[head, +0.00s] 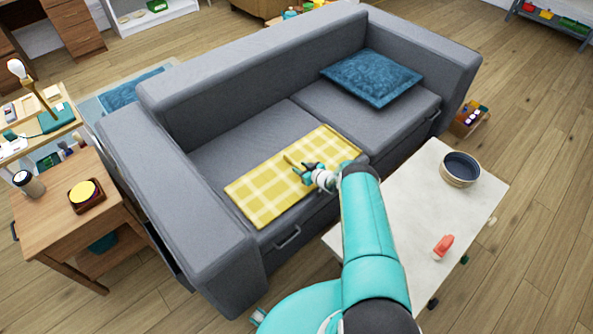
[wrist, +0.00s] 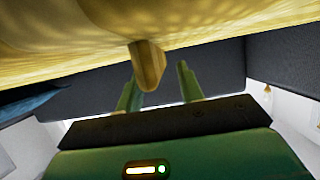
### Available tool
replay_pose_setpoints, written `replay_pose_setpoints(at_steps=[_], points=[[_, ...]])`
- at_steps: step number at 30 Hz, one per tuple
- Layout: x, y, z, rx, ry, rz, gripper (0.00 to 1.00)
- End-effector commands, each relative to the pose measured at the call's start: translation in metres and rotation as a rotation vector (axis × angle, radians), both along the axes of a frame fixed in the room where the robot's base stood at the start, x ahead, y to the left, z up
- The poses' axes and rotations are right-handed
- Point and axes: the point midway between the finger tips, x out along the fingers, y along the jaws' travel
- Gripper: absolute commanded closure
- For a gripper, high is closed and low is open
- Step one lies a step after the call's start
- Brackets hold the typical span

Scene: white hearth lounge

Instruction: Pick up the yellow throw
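The yellow throw (head: 268,190), with a pale plaid pattern, lies flat across the front of the grey sofa seat. It fills the top of the wrist view (wrist: 90,35). A narrow yellow piece (wrist: 149,66) stands out from it; it also shows as a small raised tip in the head view. My gripper (head: 302,169) is just over the throw's right half, close to that piece. In the wrist view its two green fingers (wrist: 158,88) are apart, with the yellow piece near the gap between them. I cannot tell whether either finger touches it.
The grey sofa (head: 175,200) has high arms and a back around the seat. A blue cushion (head: 372,78) lies on its right seat. A pale low table (head: 405,225) with a dark bowl (head: 460,169) and a red item (head: 443,245) stands beside my arm. A wooden side table (head: 65,225) stands left.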

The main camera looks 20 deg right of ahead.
Motion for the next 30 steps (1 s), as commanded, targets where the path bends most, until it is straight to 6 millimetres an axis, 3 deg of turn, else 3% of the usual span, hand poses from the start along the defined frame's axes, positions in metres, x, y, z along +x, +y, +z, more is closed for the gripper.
replay_pose_setpoints(at_steps=[8,14,30], points=[[0.0026,0.0008,-0.0005,0.0,-0.001,-0.001,0.63],[0.0024,0.0009,-0.0005,0.0,-0.001,0.0,1.0],[0.0034,0.0006,0.0053,0.001,-0.003,0.0,1.0]])
